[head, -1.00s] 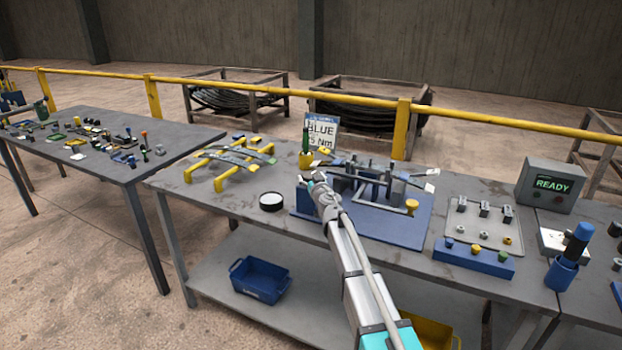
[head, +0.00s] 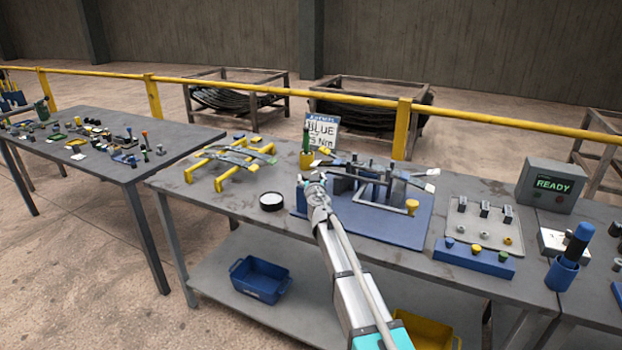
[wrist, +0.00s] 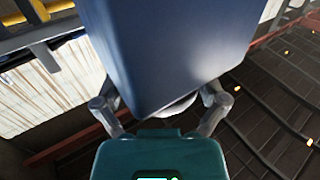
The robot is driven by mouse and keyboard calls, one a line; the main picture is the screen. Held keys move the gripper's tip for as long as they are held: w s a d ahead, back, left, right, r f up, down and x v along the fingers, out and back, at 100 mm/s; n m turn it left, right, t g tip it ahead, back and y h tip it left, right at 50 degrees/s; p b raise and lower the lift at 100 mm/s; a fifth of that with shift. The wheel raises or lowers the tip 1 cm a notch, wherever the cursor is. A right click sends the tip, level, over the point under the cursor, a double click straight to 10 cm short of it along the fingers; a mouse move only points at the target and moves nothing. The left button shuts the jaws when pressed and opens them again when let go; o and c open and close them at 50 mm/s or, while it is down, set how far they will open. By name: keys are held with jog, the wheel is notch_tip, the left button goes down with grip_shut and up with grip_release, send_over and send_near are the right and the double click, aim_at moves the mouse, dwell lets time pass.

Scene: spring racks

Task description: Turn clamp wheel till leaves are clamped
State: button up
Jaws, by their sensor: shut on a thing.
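The clamp fixture stands on a blue base plate (head: 380,222) on the middle bench, with grey uprights (head: 372,190). Leaves (head: 415,180) lie through it, their pale ends sticking out at the right. My gripper (head: 314,183) is at the fixture's left end. In the wrist view its fingers (wrist: 160,106) are shut around a pale round piece, the clamp wheel (wrist: 180,107), which is mostly hidden. A large blue block (wrist: 175,50) lies just beyond the fingers and hides the leaves from that view. Whether the leaves are clamped I cannot tell.
A yellow knob (head: 412,206) stands at the base plate's front right. A black-rimmed round dish (head: 271,201) and a yellow rack (head: 222,172) with leaves are to the left. A parts tray (head: 485,228) and a READY box (head: 551,185) are to the right.

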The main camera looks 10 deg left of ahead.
jog(key=shift+a+m+h, duration=0.1)
jog(key=shift+m+h, duration=0.2)
jog(key=shift+h, duration=0.1)
jog(key=shift+m+h, duration=1.5)
jog(key=shift+h, duration=0.9)
jog(key=shift+m+h, duration=0.6)
jog(key=shift+h, duration=0.6)
jog(key=o, duration=0.8)
jog(key=shift+s, duration=0.15)
jog(key=v, duration=1.1)
jog(key=shift+s+a, duration=0.1)
jog(key=shift+s, duration=0.3)
